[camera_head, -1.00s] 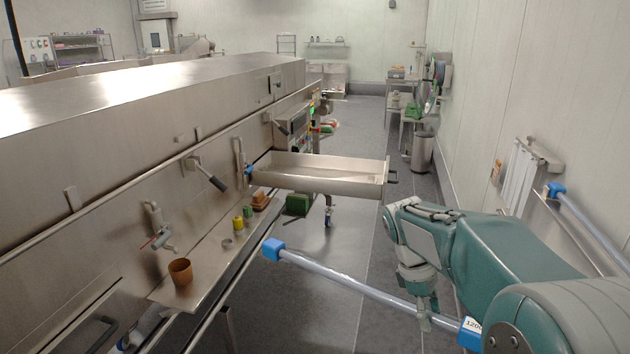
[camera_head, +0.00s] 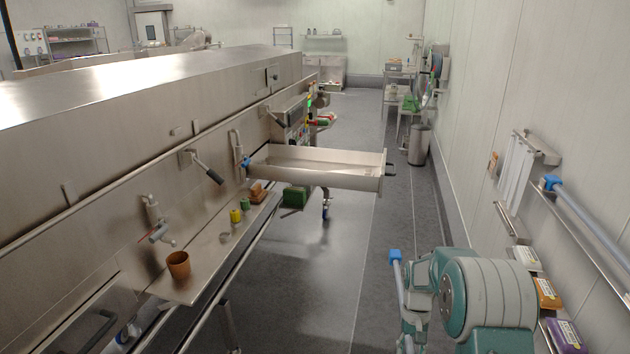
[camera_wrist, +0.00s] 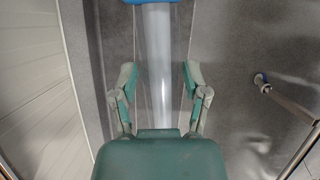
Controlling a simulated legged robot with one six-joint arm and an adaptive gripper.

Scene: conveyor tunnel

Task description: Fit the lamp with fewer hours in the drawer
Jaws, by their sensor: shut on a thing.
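My gripper (camera_wrist: 160,90) is shut on a long clear lamp tube (camera_wrist: 157,65) with a blue end cap (camera_wrist: 150,1). In the head view the held lamp (camera_head: 402,290) stands beside my arm at the lower right, its blue cap at the far end; its near part is hidden, and no hours label is readable. Another lamp (camera_head: 590,218) with a blue cap rests along the right wall. The open metal drawer (camera_head: 318,180) sticks out from the conveyor housing, apart from my gripper. A blue fitting (camera_head: 246,163) shows at its housing end.
A ledge (camera_head: 207,268) along the housing holds a brown cup (camera_head: 178,264) and small yellow and green items. A green box (camera_head: 295,196) is below the drawer. Labelled blocks (camera_head: 547,292) line the right wall.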

